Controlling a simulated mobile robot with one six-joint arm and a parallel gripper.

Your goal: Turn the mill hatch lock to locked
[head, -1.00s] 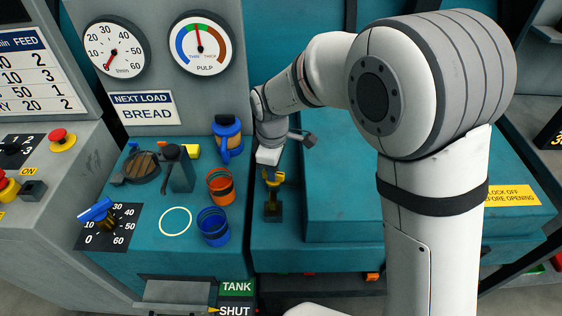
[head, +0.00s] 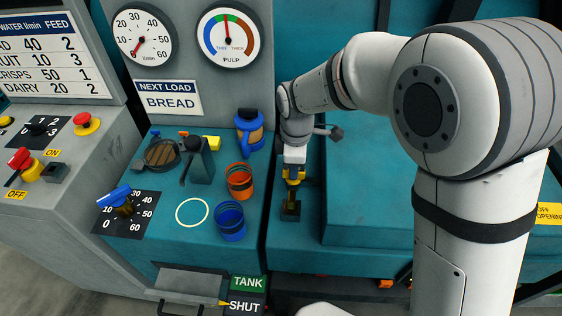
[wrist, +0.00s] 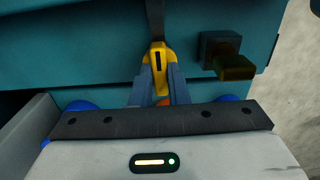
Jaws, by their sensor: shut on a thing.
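The mill hatch lock shows as a yellow handle (head: 292,182) at the front left of the teal hatch (head: 375,190). In the wrist view the yellow handle (wrist: 157,55) has a dark slot and stands at the lower end of a black strap. My gripper (wrist: 158,82) is shut on this handle, with a blue-grey finger on each side. In the head view my gripper (head: 293,168) comes down onto the handle from above. A dark block (head: 290,209) is just below the handle. The pictures do not clearly show whether the lock reads locked.
An orange cup (head: 239,181), a blue cup (head: 230,221) and a blue-and-orange jug (head: 249,132) stand left of my gripper. A blue-handled dial (head: 117,199) is further left. In the wrist view a dark block with a brownish bar (wrist: 235,66) juts out right of the handle.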

